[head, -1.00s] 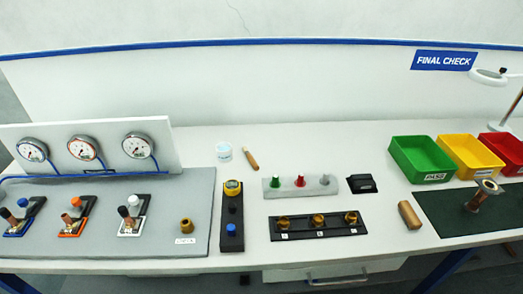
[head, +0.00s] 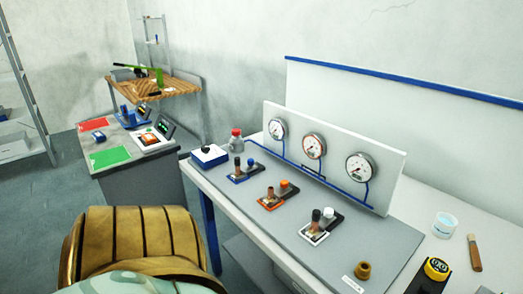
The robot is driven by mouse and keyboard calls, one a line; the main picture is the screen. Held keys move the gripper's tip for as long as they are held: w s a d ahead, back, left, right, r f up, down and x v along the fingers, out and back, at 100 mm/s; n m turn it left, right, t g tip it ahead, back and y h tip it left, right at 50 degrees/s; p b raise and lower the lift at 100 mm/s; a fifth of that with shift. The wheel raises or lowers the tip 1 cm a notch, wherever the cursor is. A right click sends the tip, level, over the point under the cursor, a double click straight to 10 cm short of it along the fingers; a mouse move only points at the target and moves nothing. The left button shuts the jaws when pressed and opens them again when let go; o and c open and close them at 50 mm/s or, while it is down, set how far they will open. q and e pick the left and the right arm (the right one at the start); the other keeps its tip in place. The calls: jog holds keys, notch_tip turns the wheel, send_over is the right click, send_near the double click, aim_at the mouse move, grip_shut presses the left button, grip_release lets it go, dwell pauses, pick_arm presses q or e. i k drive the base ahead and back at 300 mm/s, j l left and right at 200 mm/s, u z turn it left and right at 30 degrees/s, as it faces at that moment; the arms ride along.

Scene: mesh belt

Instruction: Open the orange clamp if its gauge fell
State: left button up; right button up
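The orange clamp (head: 266,204) sits on the grey fixture plate, in the middle of a row of three. It has a copper-brown post and an orange-capped part (head: 285,187) on a dark base. The middle gauge (head: 314,146) stands on the white panel (head: 385,163) behind the clamps. Its needle is too small to read for certain. The left gauge (head: 277,128) and right gauge (head: 359,168) flank it, with blue tubing running below. Neither of my grippers shows in the head view.
The blue clamp (head: 240,175) and white clamp (head: 318,232) flank the orange one. A brass fitting (head: 362,270) stands near the plate's front. A white box (head: 209,156) and red-capped bottle (head: 236,139) stand at the left table end. A grey bench (head: 135,183) stands beyond.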

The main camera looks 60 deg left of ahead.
aim_at(284, 188)
jog(key=u, duration=2.15)
